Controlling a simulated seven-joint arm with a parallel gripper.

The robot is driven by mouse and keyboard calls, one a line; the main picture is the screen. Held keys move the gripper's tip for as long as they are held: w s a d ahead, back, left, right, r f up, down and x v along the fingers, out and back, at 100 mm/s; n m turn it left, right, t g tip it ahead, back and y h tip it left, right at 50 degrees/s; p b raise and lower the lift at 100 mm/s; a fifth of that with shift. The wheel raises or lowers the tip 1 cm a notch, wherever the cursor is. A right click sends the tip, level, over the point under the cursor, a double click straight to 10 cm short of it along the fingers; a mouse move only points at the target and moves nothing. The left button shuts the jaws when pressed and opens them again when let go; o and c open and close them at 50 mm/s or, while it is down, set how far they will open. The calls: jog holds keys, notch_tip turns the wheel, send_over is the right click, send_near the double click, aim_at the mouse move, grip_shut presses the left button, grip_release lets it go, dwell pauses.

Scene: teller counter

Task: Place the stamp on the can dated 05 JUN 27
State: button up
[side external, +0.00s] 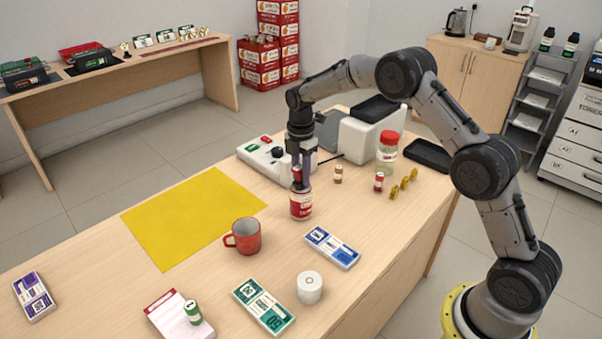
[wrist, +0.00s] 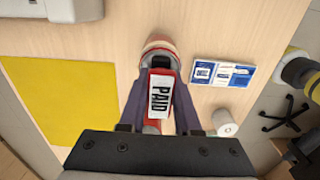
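My gripper (side external: 299,170) points straight down near the middle of the counter. Its fingers are shut on a red stamp (side external: 297,175); in the wrist view the stamp's white top (wrist: 160,95) reads PAID. Directly below it stands an upright can (side external: 301,206) with a red and white label; the can also shows just past the stamp in the wrist view (wrist: 157,46). The stamp's lower end is at the can's top, and I cannot tell whether they touch. The can's date is not readable.
A red mug (side external: 246,236), blue card (side external: 332,248) and white roll (side external: 309,287) stand nearby. A jar with a red lid (side external: 387,152) and small red stamp-like item (side external: 379,182) are to the right. A yellow mat (side external: 190,218) lies left, bare.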

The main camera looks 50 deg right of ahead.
aim_at(301, 166)
jog(key=o, duration=0.5)
jog(key=shift+c, duration=0.2)
notch_tip(301, 166, up, 13)
jog(key=shift+f, duration=0.2)
jog(key=s+a+r+m+t, duration=0.1)
jog(key=s+a+r+m, duration=0.1)
jog(key=s+r+m, duration=0.5)
jog(key=s+a+r+m+t, duration=0.2)
jog(key=s+r, duration=0.3)
jog(key=s, duration=0.6)
jog(key=s+a+f+m+t, duration=0.1)
jog(key=s+f+m, duration=0.2)
jog(key=s, duration=0.6)
jog(key=s+a+f+m+t, duration=0.1)
jog(key=s+f+m, duration=0.1)
jog(key=s+m, duration=0.4)
jog(key=s, duration=0.4)
jog(key=shift+s+f+t, duration=0.3)
jog(key=shift+f, duration=0.1)
